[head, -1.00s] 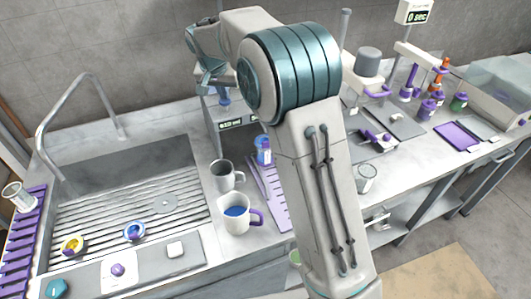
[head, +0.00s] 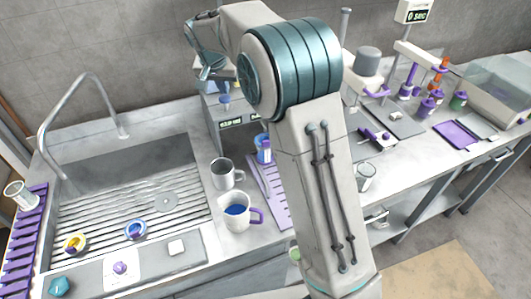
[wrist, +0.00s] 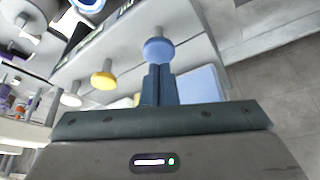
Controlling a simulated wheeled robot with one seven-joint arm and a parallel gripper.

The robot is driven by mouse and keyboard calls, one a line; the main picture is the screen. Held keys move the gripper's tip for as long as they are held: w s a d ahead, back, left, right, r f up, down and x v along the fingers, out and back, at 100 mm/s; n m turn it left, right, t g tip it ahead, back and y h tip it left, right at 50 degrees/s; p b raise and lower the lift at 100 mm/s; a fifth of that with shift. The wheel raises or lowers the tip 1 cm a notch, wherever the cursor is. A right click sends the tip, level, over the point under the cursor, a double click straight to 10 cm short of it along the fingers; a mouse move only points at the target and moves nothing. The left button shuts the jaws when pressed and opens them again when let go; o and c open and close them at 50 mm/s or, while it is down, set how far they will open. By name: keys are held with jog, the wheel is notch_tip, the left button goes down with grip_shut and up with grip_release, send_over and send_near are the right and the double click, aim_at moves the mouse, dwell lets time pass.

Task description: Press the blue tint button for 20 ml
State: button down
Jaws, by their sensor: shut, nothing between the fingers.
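The blue tint button (wrist: 158,48) is a round blue knob on a pale stem, at the top middle of the wrist view. My gripper (wrist: 159,70) is shut and empty. Its fingertips are right at the knob's near face, seemingly touching it, though I cannot be sure. A yellow button (wrist: 103,80) and a white button (wrist: 70,98) stand in a row to the left.
A white mug (head: 236,212) with blue liquid and a grey mug (head: 225,174) stand on the counter. A blue bottle (head: 263,150) is beside my arm. A sink (head: 128,165) lies left, and a timer (head: 416,14) reads 0 sec.

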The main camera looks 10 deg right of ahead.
jog(key=shift+f+b, duration=0.9)
jog(key=shift+f, duration=0.35)
jog(key=shift+r, duration=0.2)
jog(key=shift+r+p, duration=1)
jog(key=shift+r, duration=0.25)
notch_tip(320, 180, up, 6)
jog(key=p, duration=0.3)
jog(key=shift+p, duration=0.35)
